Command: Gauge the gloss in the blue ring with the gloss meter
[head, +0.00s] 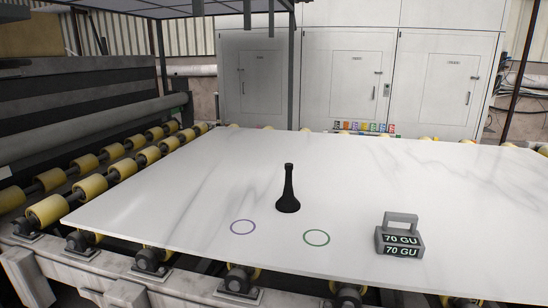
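A white stone slab (160,203) with faint grey veins lies flat on rollers. A thin blue ring (243,227) is marked on it near the front edge, and nothing stands in it. A green ring (317,238) is to its right, also empty. The gloss meter (400,236) is a grey box with a handle on top, standing on the slab right of the green ring. Its two displays read "70 GU". Neither of my grippers is in view.
A black, bottle-shaped object with a narrow neck (288,190) stands upright on the slab behind and between the rings. Yellow rollers (91,187) line the left side. White cabinets (345,80) stand at the back. The slab's left and far areas are clear.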

